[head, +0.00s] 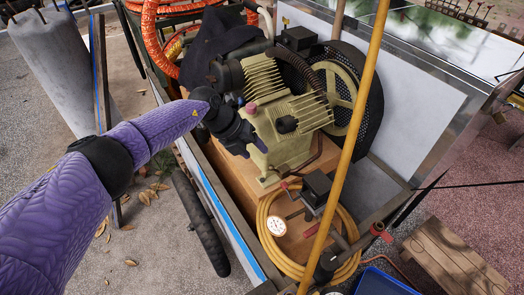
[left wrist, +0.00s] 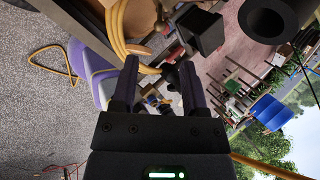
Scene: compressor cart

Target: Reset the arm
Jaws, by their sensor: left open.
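My left arm comes in from the left in the head view, and its dark gripper (head: 250,143) is at the left side of the beige finned compressor (head: 290,122). The gripper overlaps part of the compressor body; I cannot tell whether they touch. In the left wrist view the two fingers (left wrist: 160,84) stand apart with nothing held between them. A coiled yellow hose (left wrist: 118,28) and a black box (left wrist: 199,30) show beyond the fingers. My right gripper is not in view.
The compressor sits on a wooden cart deck with a blue-edged side rail (head: 226,232). A yellow pole (head: 357,115) crosses in front. A yellow hose coil (head: 347,262) and a pressure gauge (head: 276,226) lie at the near end. Orange hose (head: 152,40) hangs at the back.

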